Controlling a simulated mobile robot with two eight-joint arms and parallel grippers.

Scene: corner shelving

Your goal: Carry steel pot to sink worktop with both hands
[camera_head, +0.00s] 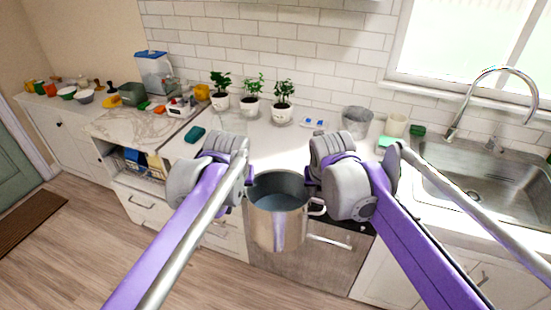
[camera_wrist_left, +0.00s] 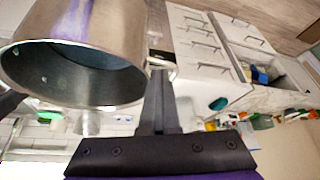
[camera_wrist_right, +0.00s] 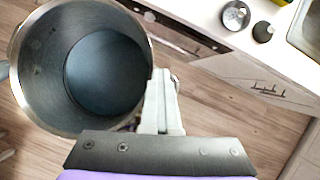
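The steel pot (camera_head: 277,215) is upright and open-topped, held in the air in front of the counter between my two arms. It looks empty inside. In the left wrist view the pot (camera_wrist_left: 95,50) is beside my left gripper (camera_wrist_left: 158,78), whose fingers are together on its side handle. In the right wrist view the pot (camera_wrist_right: 85,65) is beside my right gripper (camera_wrist_right: 160,78), whose fingers are together at the opposite handle, mostly hidden behind them. The sink worktop (camera_head: 450,225) is on the right, around a steel sink (camera_head: 475,190) with a tall tap (camera_head: 490,85).
Potted plants (camera_head: 251,104) stand along the back wall. A grey bucket-like container (camera_head: 356,121) and a cream cup (camera_head: 396,125) stand left of the sink. A teal item (camera_head: 195,135) lies on the left counter.

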